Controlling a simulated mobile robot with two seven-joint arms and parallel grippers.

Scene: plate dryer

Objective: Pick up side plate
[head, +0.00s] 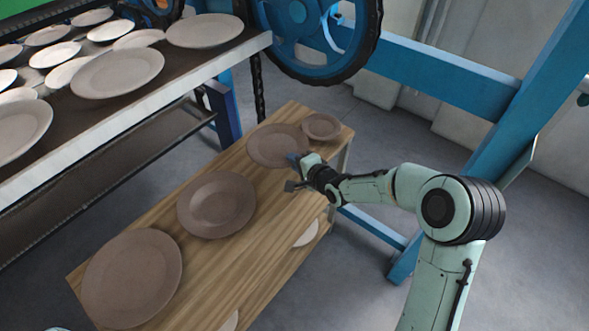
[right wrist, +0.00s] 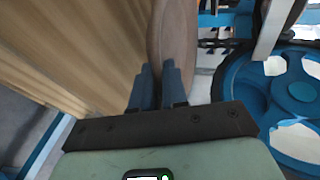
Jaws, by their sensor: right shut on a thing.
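The side plate (head: 275,143) is brown and round, second from the far end of the row on the wooden table. My right gripper (head: 296,172) is at its near right rim. In the right wrist view, the blue fingers (right wrist: 157,84) are shut on the rim of this plate (right wrist: 172,35), with one finger on each face. I cannot tell whether the plate is clear of the table. My left gripper is not in view.
A smaller plate (head: 321,126) lies just beyond it. A medium plate (head: 217,204) and a large plate (head: 132,278) lie nearer on the wooden table (head: 262,225). A rack with several pale plates (head: 118,73) stands left; a blue wheel (head: 312,25) is behind.

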